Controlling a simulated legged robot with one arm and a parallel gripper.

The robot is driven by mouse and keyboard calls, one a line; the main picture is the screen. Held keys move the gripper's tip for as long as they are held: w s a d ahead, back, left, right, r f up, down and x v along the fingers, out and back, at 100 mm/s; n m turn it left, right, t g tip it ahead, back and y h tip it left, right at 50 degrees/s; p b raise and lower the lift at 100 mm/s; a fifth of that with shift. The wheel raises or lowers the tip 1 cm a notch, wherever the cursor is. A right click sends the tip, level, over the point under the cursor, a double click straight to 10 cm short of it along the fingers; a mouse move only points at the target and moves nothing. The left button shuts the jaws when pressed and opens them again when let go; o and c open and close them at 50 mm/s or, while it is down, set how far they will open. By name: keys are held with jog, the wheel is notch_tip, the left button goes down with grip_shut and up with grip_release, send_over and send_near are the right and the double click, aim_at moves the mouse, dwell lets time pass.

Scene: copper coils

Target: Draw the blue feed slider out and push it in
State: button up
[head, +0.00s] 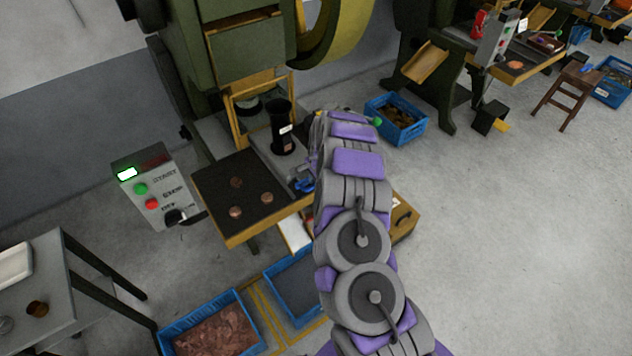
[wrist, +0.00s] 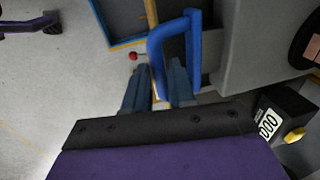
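The blue feed slider's handle (wrist: 181,25) is a blue loop beside a grey block in the wrist view. In the head view a small part of the blue slider (head: 303,185) shows at the press bed, left of my arm. My gripper (wrist: 158,68) reaches the handle, its two fingers standing apart on either side of the handle's outer bar. I see no clear grip on the bar. In the head view my arm hides the gripper and most of the handle.
A dark tray table (head: 213,191) with several copper discs stands left of the slider. A control box (head: 155,190) stands further left. Blue crates (head: 268,345) sit on the floor below. A black cylinder (head: 281,130) stands at the press.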

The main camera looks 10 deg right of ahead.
grip_shut()
jog(key=shift+d, duration=0.1)
jog(key=s+d+p, duration=0.3)
jog(key=s+p, duration=0.4)
jog(key=p, duration=0.1)
jog(key=shift+s, duration=0.4)
jog(key=shift+f, duration=0.1)
jog(key=shift+o, duration=1.8)
grip_release()
jog(key=shift+d, duration=0.15)
jog(key=shift+r, duration=0.2)
